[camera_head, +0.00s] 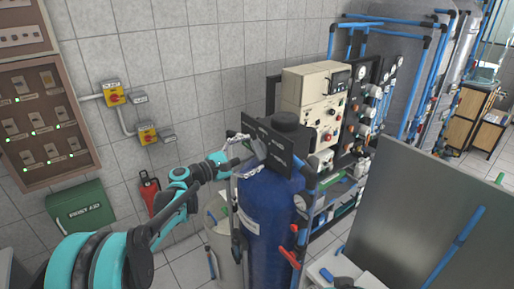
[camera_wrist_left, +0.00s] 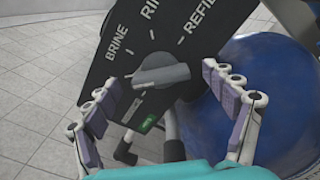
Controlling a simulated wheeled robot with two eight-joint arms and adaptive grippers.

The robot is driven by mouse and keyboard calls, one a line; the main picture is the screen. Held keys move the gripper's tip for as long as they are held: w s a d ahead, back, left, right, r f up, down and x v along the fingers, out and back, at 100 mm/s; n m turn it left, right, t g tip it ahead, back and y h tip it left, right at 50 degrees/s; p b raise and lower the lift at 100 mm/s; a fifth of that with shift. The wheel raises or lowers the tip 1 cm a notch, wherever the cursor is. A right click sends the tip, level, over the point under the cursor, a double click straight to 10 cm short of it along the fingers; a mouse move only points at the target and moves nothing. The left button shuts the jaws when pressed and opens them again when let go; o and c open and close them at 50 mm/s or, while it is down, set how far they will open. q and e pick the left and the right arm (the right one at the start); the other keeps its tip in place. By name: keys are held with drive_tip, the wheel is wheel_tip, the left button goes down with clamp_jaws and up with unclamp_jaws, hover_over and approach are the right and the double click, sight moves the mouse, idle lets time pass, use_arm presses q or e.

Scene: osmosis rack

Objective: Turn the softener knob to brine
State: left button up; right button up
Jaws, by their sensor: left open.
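The softener knob (camera_wrist_left: 160,73) is a grey elongated handle on a black panel (camera_wrist_left: 125,65), seen in the left wrist view. Labels reading BRINE, RIN and REFIL, the last two cut off, sit around its upper side, with a green label below. The knob's bar lies roughly crosswise; which end is the pointer is unclear. My left gripper (camera_wrist_left: 160,78) is open, with one finger on each side of the knob and visible gaps to it. In the head view, my left gripper (camera_head: 246,158) is at the black panel (camera_head: 275,146) above the blue tank (camera_head: 268,220). My right gripper does not show.
A beige control box (camera_head: 312,95) and blue piping stand behind the tank. A grey panel (camera_head: 415,215) fills the right foreground. Wall switches (camera_head: 113,94) and a green first-aid box (camera_head: 80,213) are at left.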

sight(259, 150)
use_arm(q)
drive_tip(key=x, duration=0.2)
drive_tip(key=shift+w+d, duration=0.15)
drive_tip(key=shift+w, duration=0.1)
drive_tip(key=shift+s, duration=0.1)
drive_tip(key=c, duration=1.1)
drive_tip(key=shift+f, duration=0.1)
drive_tip(key=m+b, duration=0.2)
drive_tip(key=m, duration=0.1)
drive_tip(key=shift+f+m, duration=0.15)
drive_tip(key=shift+m, duration=0.25)
drive_tip(key=m+b, duration=0.2)
drive_tip(key=m, duration=0.2)
drive_tip(key=shift+d+m+b, duration=0.1)
drive_tip(key=shift+m+b, duration=0.2)
drive_tip(key=shift+m, duration=0.1)
